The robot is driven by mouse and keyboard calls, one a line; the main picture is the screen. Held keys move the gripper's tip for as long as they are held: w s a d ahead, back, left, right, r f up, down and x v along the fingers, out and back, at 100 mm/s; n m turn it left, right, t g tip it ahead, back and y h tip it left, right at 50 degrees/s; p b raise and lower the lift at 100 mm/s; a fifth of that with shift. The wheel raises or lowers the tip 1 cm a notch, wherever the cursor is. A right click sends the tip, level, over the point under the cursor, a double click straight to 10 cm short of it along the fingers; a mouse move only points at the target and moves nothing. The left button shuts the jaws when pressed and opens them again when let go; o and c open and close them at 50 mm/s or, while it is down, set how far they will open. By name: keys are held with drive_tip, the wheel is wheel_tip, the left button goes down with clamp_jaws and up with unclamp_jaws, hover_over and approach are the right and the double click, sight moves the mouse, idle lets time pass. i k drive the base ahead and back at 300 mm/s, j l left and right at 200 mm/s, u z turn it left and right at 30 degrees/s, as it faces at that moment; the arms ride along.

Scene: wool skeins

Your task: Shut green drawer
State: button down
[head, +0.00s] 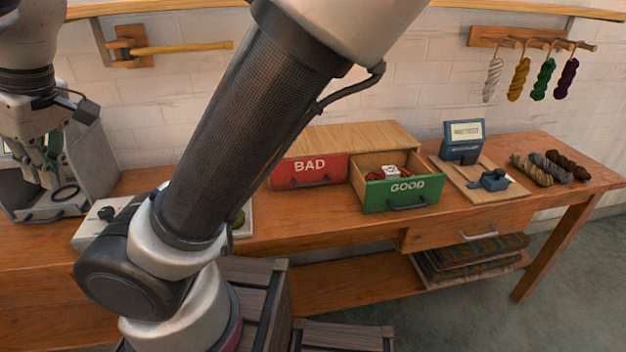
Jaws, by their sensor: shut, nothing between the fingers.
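The green drawer (402,193), labelled GOOD, stands pulled out of a wooden box (350,138) on the workbench. A dark red skein with a white label (392,173) lies inside it. The red drawer (308,171), labelled BAD, is beside it on the left and looks closed. My gripper (48,180) is at the far left, pointing down over a grey device, well away from the green drawer. Its fingers are shut and hold nothing. My arm crosses the middle of the view and hides part of the bench.
Right of the green drawer are a wooden board (480,185) with a blue scale (463,142) and a blue tool (494,180), then several skeins (552,167). A grey device (85,165) stands at far left. Dark wooden crates (255,290) stand before the bench.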

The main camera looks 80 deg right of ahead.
sight(423, 189)
drive_tip(key=k+l+z, duration=0.15)
drive_tip(key=k, duration=0.95)
drive_tip(key=k+z, duration=0.1)
drive_tip(key=z, duration=2)
drive_tip(key=i+j+z, duration=0.1)
drive_tip(key=j+z, duration=0.55)
drive_tip(key=j, duration=0.15)
drive_tip(key=k+j, duration=0.2)
drive_tip(key=j, duration=0.2)
drive_tip(key=k+j+z, duration=0.1)
drive_tip(key=j, duration=0.25)
drive_tip(key=k+j+z, duration=0.1)
drive_tip(key=k+j, duration=0.2)
